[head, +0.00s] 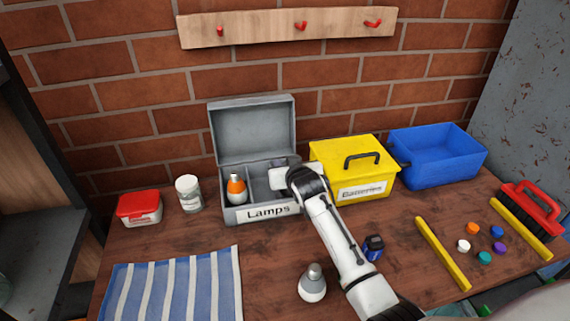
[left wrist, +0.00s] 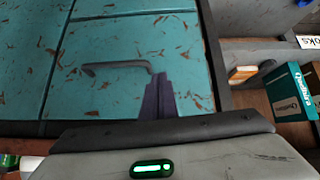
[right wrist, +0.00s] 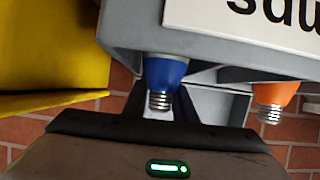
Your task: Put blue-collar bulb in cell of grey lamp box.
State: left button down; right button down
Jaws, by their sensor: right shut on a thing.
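The grey lamp box (head: 263,212) stands open at the back of the bench, lid up, labelled "Lamps". An orange-collar bulb (head: 237,188) stands in its left cell; it also shows in the right wrist view (right wrist: 274,97). My right gripper (head: 284,180) reaches over the right part of the box. In the right wrist view, it is shut on the blue-collar bulb (right wrist: 165,77), between its fingers behind the box's front wall. The wall hides the bulb's lower part, so I cannot tell whether it touches the cell floor. My left gripper (left wrist: 158,98) is shut and empty before a teal locker door.
A yellow "Batteries" box (head: 372,171) stands close to the lamp box's right, then a blue bin (head: 440,160). A grey-collar bulb (head: 312,286) and a small dark-blue object (head: 374,246) lie in front. A white jar (head: 189,194) and red-lidded tub (head: 140,207) stand left.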

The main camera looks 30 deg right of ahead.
jog(key=c, duration=1.7)
grip_release()
jog(key=shift+f, duration=0.1)
jog(key=shift+s+r, duration=0.1)
jog(key=shift+r, duration=0.1)
jog(key=p+v, duration=0.1)
jog(key=v, duration=1)
jog(key=shift+s+r, duration=0.15)
jog(key=shift+s, duration=0.2)
